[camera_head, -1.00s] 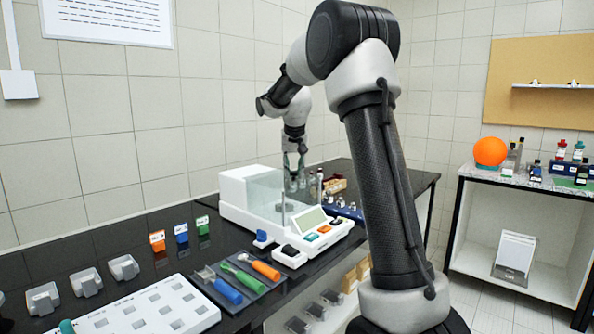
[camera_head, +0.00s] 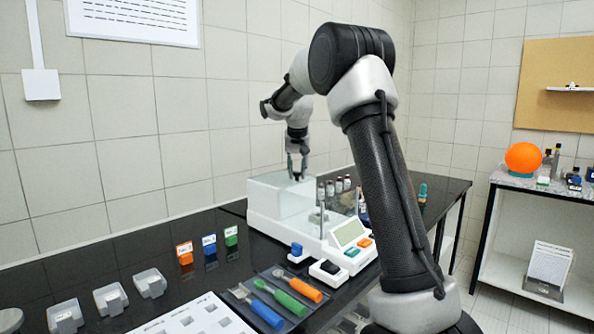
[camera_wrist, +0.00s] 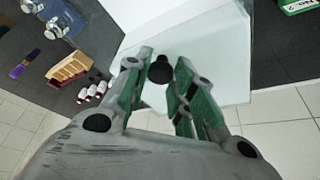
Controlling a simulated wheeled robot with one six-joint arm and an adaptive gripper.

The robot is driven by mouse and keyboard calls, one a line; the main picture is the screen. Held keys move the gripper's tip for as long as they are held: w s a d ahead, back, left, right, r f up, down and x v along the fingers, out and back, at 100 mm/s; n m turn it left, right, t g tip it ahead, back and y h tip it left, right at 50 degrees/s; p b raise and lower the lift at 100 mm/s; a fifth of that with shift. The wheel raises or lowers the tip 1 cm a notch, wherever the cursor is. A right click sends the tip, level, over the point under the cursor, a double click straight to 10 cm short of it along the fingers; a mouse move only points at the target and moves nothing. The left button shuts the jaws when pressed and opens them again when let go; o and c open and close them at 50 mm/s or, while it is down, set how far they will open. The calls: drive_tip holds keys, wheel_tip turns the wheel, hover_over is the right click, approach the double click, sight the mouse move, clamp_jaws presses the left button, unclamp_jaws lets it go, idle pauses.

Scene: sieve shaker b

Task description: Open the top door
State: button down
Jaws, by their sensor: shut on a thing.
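The balance (camera_head: 262,229) is a white body with a clear glass chamber, standing on the black bench in the head view. Its top door (camera_wrist: 215,62) is a pale glass panel below my gripper in the wrist view. The door's round black knob (camera_wrist: 159,70) is between my two green-padded fingers. My gripper (camera_wrist: 163,75) is shut on this knob. In the head view my gripper (camera_head: 296,176) points down at the top of the chamber; the knob is too small to tell there.
Several dark-capped vials (camera_head: 337,187) stand behind the balance. A tray with coloured-handled tools (camera_head: 276,299) and small labelled boxes (camera_head: 209,244) are in front and left. In the wrist view, a wooden rack (camera_wrist: 69,67) lies to the left.

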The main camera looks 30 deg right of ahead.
drive_tip(key=c, duration=1.2)
unclamp_jaws()
drive_tip(key=shift+o, duration=0.2)
drive_tip(key=shift+r, duration=0.1)
drive_tip(key=v, duration=1.2)
